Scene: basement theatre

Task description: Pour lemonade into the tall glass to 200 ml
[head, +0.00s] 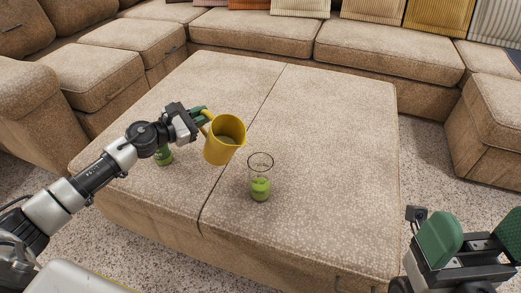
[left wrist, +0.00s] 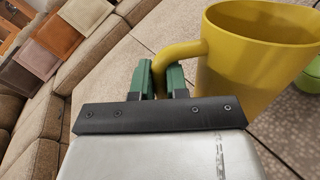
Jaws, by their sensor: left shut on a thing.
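A yellow jug (head: 222,146) hangs above the ottoman, left of the tall glass, tilted a little to the right; it also shows in the left wrist view (left wrist: 250,75). My left gripper (head: 203,116) is shut on its handle, which passes between the green fingers in the left wrist view (left wrist: 161,75). Something greyish shows inside the jug. The tall clear glass (head: 260,178) stands upright with green liquid in its lower part. Its markings are too small to read. No stream between jug and glass is visible. My right gripper (head: 475,238) is open and empty at the lower right.
The large beige ottoman (head: 330,150) bears the glass. A green item (head: 163,156) stands on it, partly hidden by my left arm. Brown sofas (head: 385,50) with several cushions surround it.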

